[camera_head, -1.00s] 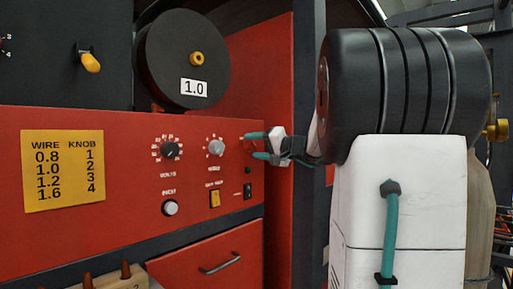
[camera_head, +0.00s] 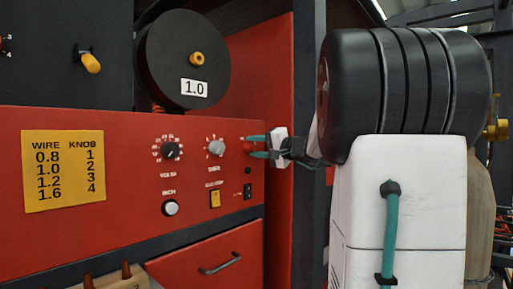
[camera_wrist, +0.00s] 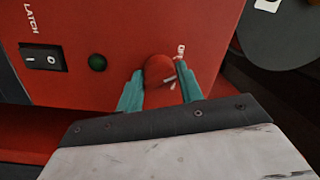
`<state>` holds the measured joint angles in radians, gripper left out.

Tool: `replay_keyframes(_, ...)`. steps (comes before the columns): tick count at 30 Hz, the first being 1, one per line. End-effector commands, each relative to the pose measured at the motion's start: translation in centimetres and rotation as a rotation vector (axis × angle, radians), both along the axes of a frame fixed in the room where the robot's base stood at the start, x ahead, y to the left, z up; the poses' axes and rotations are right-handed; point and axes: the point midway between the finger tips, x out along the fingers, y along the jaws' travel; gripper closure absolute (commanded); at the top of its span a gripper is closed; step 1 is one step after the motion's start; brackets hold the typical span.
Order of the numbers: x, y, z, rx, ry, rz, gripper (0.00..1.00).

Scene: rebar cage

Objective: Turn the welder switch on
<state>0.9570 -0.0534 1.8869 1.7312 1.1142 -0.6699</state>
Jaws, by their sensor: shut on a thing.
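The welder's red front panel (camera_head: 120,215) fills the left of the head view. A round red rotary switch (camera_wrist: 159,70) sits near the panel edge, with a white mark at its lower right and white lettering beside it. My gripper (camera_head: 257,146) reaches it from the right. In the wrist view the teal fingers of my gripper (camera_wrist: 161,86) stand on either side of the red switch and are shut on it. In the head view the fingers and hand partly hide the switch (camera_head: 247,147).
A black rocker switch (camera_wrist: 44,57) marked LATCH and a dark green lamp (camera_wrist: 97,62) are near the red switch. Other knobs, a yellow switch (camera_head: 215,199), a wire chart (camera_head: 63,170) and a drawer (camera_head: 210,262) are on the left. A black spool (camera_head: 165,55) is above.

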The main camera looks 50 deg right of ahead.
Motion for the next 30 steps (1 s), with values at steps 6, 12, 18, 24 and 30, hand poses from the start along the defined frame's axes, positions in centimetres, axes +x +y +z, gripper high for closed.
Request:
replay_keyframes(6, 0.0, 0.01, -0.36, 0.205, 0.011, 0.0, 0.86)
replay_keyframes(12, -0.01, 0.04, -0.45, 0.397, 0.019, 0.0, 0.86)
replay_keyframes(18, -0.01, 0.06, -0.49, 0.587, 0.026, -0.002, 0.86)
replay_keyframes(24, -0.01, 0.11, -0.58, 0.778, 0.033, -0.002, 0.86)
replay_keyframes(30, -0.01, 0.2, -0.6, 0.963, 0.041, -0.002, 0.86)
